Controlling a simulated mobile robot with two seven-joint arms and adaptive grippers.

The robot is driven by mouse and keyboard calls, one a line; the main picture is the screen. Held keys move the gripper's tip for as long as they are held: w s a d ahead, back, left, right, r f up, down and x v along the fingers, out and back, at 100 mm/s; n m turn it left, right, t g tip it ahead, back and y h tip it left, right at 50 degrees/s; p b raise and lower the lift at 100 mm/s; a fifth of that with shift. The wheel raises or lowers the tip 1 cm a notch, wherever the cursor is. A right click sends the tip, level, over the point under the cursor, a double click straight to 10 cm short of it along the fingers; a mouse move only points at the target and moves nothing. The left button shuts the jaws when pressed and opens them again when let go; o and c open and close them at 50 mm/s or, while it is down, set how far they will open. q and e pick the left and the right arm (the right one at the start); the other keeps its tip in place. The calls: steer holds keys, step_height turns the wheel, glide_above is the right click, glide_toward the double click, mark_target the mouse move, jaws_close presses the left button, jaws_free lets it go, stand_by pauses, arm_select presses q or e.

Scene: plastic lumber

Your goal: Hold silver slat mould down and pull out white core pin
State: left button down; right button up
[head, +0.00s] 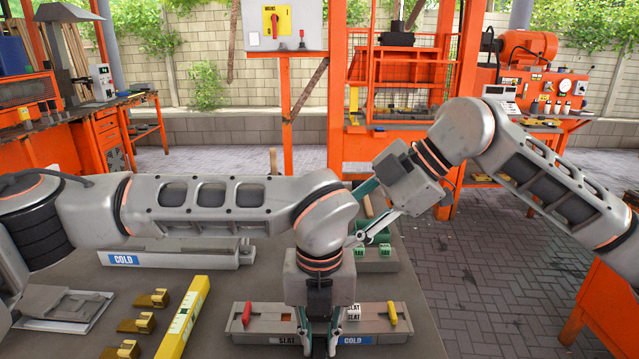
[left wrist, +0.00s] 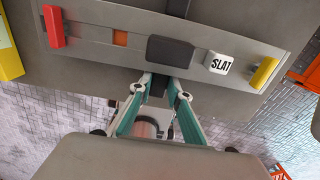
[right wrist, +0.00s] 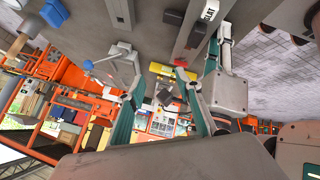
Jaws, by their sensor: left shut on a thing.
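The silver slat mould (head: 262,321) lies along the table's front, with a red handle (head: 247,313) at its left and a yellow one (head: 393,314) at its right. A white block lettered SLAT (left wrist: 218,63), seemingly the core pin's head, sits in its top, right of a dark block (left wrist: 170,50). My left gripper (head: 320,350) points down at the mould's middle, shut on a dark part at its near edge (left wrist: 158,86). My right gripper (right wrist: 160,74) is open and empty above the table behind the left wrist, partly hidden in the head view.
A yellow level (head: 183,320) and several brass hooks (head: 138,325) lie left of the mould. My left forearm crosses over the table. The table's right edge is close.

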mark_target(355, 308)
arm_select(q)
steer(key=shift+s+f, duration=0.1)
steer(key=shift+f, duration=0.05)
arm_select(e)
steer(key=s+d+f+m+g+h, duration=0.1)
steer(key=s+d+f+m+h, duration=0.1)
steer(key=s+d+m+h, duration=0.4)
steer(key=a+f, duration=0.1)
steer(key=f, duration=0.2)
steer(key=a+f+n+y, duration=0.1)
steer(key=f, duration=0.3)
steer(key=w+a+f+y, duration=0.1)
steer(key=f, duration=0.2)
steer(key=shift+w+a+f, duration=0.1)
steer(key=shift+a+f, duration=0.2)
steer(key=shift+f, duration=0.05)
jaws_close()
steer(key=shift+r, duration=4.05)
stand_by(0.4)
